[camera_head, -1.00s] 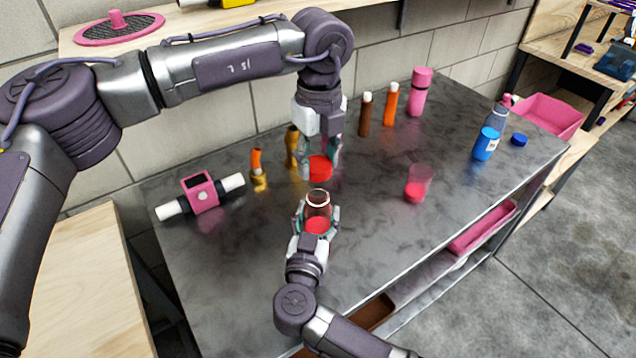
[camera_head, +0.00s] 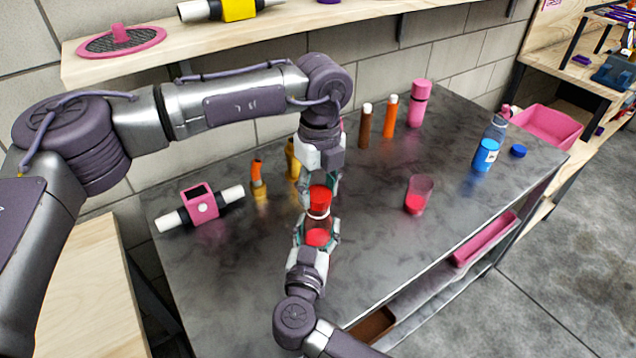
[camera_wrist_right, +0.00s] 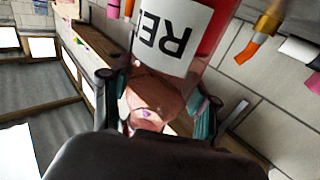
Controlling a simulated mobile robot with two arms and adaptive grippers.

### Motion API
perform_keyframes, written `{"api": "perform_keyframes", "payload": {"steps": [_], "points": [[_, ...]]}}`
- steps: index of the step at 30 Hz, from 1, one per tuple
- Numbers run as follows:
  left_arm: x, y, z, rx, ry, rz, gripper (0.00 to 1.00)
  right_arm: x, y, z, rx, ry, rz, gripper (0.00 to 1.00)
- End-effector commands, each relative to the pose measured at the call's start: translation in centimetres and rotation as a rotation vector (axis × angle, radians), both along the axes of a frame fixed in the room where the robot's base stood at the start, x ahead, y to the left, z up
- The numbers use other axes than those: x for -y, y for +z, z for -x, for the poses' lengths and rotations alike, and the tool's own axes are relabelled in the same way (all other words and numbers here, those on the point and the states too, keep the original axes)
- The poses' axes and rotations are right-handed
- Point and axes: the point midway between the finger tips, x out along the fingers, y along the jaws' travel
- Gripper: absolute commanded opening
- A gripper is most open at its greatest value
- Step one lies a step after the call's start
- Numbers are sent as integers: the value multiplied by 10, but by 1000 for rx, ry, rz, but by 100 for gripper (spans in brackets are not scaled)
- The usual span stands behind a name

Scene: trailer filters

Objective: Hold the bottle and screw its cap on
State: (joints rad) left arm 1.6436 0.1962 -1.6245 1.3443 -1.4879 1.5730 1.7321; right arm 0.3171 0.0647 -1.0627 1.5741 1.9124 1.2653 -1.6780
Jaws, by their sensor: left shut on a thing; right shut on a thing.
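The bottle (camera_head: 317,237), clear reddish with red low inside, stands upright in my right gripper (camera_head: 318,230), which is shut around it. The red cap (camera_head: 320,198) is in my left gripper (camera_head: 320,184), which is shut on it from above. The cap sits right over the bottle's pale-rimmed mouth, lined up with it in the head view. I cannot tell whether it is seated on the threads. In the right wrist view the bottle (camera_wrist_right: 172,35) shows a white label with dark letters between the two fingers; its cap is not clearly visible there.
A clear cup with red in it (camera_head: 418,196) stands to the right on the metal table (camera_head: 370,250). A blue-labelled bottle (camera_head: 486,152) and blue cap (camera_head: 518,151) are farther right. Brown (camera_head: 366,128), orange (camera_head: 390,118) and pink (camera_head: 418,104) bottles stand behind. A pink-and-white device (camera_head: 201,204) lies left.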

Motion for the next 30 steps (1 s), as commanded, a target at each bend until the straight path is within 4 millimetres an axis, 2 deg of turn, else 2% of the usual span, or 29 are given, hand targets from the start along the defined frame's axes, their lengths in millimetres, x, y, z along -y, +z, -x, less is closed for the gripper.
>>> {"api": "perform_keyframes", "payload": {"steps": [30], "points": [[0, -12, 0, 0, 0, -2, 35, 0, 0, 0, 0, 0, 0, 0]]}}
